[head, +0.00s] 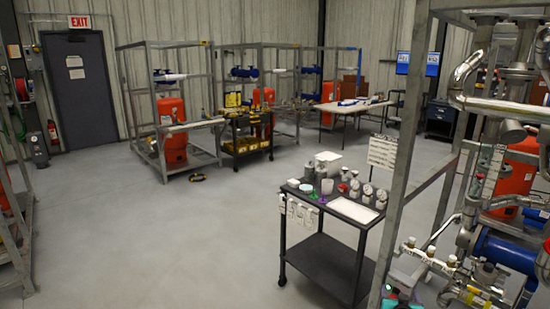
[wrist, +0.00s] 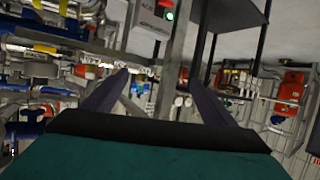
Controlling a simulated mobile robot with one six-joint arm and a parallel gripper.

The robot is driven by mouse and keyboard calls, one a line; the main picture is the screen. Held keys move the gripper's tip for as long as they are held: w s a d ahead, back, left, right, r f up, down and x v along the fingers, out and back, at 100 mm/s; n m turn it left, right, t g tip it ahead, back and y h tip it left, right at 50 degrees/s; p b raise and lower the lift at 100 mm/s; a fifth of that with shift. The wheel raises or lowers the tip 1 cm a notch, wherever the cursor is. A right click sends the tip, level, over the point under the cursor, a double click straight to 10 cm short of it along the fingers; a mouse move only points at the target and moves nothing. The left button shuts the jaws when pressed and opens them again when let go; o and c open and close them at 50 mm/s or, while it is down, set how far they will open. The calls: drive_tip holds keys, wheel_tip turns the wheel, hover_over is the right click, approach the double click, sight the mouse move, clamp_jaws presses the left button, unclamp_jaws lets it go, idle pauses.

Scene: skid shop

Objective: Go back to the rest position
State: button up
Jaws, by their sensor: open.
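My gripper (wrist: 160,82) shows in the wrist view, its two dark fingers spread apart with nothing held between them. The wrist view is tilted and looks roughly upside down. Beyond the fingers are a grey frame post and a light box with a green button (wrist: 168,16). Pipes and valves fill the left of that view.
A blue vessel (head: 503,249) sits low at the right. The floor (head: 150,240) at left centre is clear.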

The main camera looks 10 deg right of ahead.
drive_tip(key=s+a+f+n+g+y+b, duration=0.1)
drive_tip(key=s+a+f+g+y, duration=0.15)
drive_tip(key=s+a+f, duration=0.7)
drive_tip(key=s+a+f+n+g+y, duration=0.15)
drive_tip(key=a+f+g, duration=0.25)
drive_tip(key=a+f, duration=1.2)
drive_tip(key=s+a+f+g, duration=0.4)
drive_tip(key=s+a+f, duration=0.15)
drive_tip(key=s, duration=0.45)
drive_tip(key=s+a+n+g+y, duration=0.1)
drive_tip(key=s+a+g, duration=0.1)
drive_tip(key=s, duration=0.7)
drive_tip(key=s+a+n+g+y, duration=0.1)
drive_tip(key=s+a+g, duration=0.2)
drive_tip(key=s, duration=0.7)
drive_tip(key=shift+s+r+n+g, duration=0.25)
drive_tip(key=shift+r+n+g, duration=0.1)
drive_tip(key=shift+g, duration=0.9)
